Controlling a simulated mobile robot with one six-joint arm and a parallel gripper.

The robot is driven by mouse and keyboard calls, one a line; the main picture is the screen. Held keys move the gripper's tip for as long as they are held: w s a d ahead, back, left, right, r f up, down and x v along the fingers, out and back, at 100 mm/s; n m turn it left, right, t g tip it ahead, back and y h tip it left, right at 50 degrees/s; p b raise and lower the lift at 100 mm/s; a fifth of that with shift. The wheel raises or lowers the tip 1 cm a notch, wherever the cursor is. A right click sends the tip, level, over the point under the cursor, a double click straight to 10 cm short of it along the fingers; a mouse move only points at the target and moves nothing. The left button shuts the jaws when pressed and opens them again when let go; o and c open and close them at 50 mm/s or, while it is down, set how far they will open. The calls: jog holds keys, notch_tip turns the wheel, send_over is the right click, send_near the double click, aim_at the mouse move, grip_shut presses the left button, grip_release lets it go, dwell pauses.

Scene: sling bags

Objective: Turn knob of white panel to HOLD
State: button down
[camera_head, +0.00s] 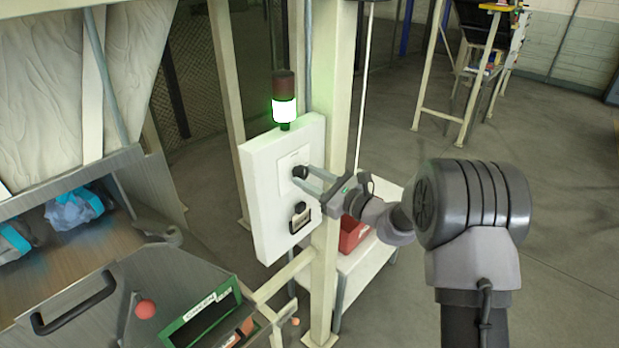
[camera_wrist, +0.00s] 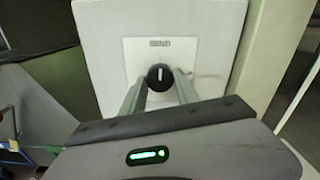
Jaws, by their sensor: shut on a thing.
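The white panel (camera_head: 268,215) is fixed to a pale post in the middle of the head view. Its black knob (camera_head: 299,172) sits on the upper part of the panel face. In the wrist view the knob (camera_wrist: 160,76) is round and its pale pointer line is about upright. The plate (camera_wrist: 190,55) around it bears a small label whose words are too small to read. My gripper (camera_head: 304,178) reaches in from the right and is shut on the knob. Its two fingers (camera_wrist: 160,88) stand on either side of the knob.
A signal tower (camera_head: 284,100) on the panel's top glows green-white. A black-and-pale device (camera_head: 300,217) sits lower on the panel. A red box (camera_head: 352,236) stands behind the post. At left are a metal chute with blue bags (camera_head: 72,208) and a red ball-shaped knob (camera_head: 146,309).

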jog(key=m+p, duration=0.2)
jog(key=m, duration=0.2)
jog(key=shift+r+m, duration=0.1)
jog(key=shift+m, duration=0.2)
jog(key=m+p, duration=0.3)
jog(key=m, duration=0.1)
jog(key=m+p, duration=0.3)
jog(key=m, duration=0.2)
jog(key=shift+m, duration=0.3)
jog(key=shift+m+p, duration=1)
jog(key=shift+m, duration=0.6)
jog(key=c, duration=0.9)
grip_release()
jog(key=shift+d, duration=0.15)
